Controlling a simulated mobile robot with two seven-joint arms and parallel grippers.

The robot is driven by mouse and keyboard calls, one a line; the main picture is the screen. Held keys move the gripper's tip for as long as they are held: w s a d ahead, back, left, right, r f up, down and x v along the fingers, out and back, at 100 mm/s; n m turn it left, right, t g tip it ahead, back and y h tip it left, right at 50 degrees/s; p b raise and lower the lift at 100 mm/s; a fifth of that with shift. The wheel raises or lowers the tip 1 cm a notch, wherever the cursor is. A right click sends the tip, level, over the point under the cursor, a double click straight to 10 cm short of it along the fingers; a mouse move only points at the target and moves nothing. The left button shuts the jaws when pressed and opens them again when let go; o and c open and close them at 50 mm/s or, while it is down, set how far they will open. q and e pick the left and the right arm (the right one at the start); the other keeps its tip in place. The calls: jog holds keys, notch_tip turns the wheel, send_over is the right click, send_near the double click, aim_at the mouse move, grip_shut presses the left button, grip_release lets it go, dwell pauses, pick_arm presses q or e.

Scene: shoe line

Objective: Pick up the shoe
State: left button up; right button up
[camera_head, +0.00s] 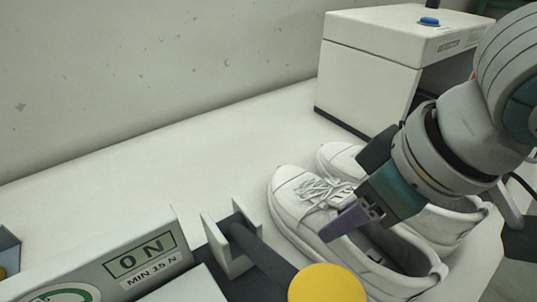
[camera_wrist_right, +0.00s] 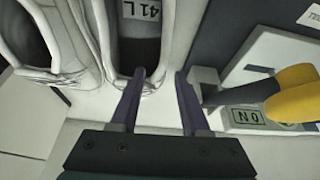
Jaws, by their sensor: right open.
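A pair of white lace-up shoes stands on the pale bench in the head view, a nearer shoe (camera_head: 297,203) and a farther shoe (camera_head: 340,158). My right gripper (camera_head: 347,222) is open over the nearer shoe's opening and hides part of it. In the right wrist view, the open fingers (camera_wrist_right: 160,75) are empty. The nearer shoe (camera_wrist_right: 184,32), with a "41 L" label inside, lies ahead of them. The farther shoe (camera_wrist_right: 78,40) is at the left. My left gripper is not in view.
A force gauge (camera_head: 90,268) reading "0 N, MIN 15 N" stands front left, beside a bracket with a dark bar and yellow knob (camera_head: 327,284). A white box (camera_head: 365,75) with a blue button stands behind the shoes. The bench left of the shoes is clear.

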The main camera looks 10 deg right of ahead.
aim_at(309, 244)
jog(key=shift+x, duration=1.05)
jog(key=x, duration=0.1)
jog(key=b+x, duration=0.1)
jog(key=x, duration=0.3)
jog(key=shift+s+a+f, duration=0.1)
jog(key=shift+a+f, duration=0.15)
jog(key=shift+a, duration=0.05)
grip_shut()
